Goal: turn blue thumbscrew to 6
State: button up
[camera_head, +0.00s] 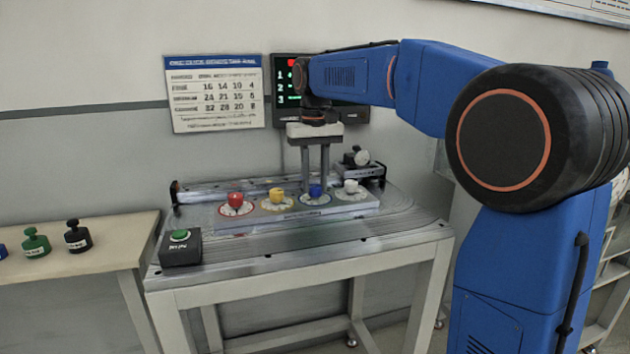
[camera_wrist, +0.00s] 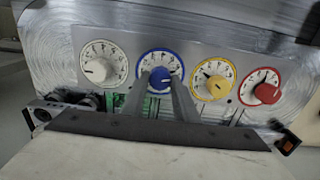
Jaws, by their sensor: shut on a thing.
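The blue thumbscrew (camera_head: 316,191) sits on a dial with a blue rim, on the panel atop the metal table. It also shows in the wrist view (camera_wrist: 160,79), with its blue-rimmed dial (camera_wrist: 160,56) around it. My gripper (camera_head: 315,188) points straight down over it. In the wrist view, the two fingers (camera_wrist: 160,82) stand on either side of the blue thumbscrew and are shut on it. The dial's numbers are too small to read surely, and the fingers hide its lower part.
Red (camera_head: 235,199), yellow (camera_head: 277,195) and white (camera_head: 351,186) knobs stand on the same panel, the yellow and white ones close beside my gripper. A green push button (camera_head: 180,236) is at the table's front left. A screen (camera_head: 289,85) hangs behind my arm.

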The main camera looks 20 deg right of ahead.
aim_at(315, 186)
jog(key=shift+n, duration=1.2)
jog(key=o, duration=1.1)
jog(key=shift+c, duration=0.2)
notch_tip(315, 186, up, 17)
jog(key=shift+r, duration=0.2)
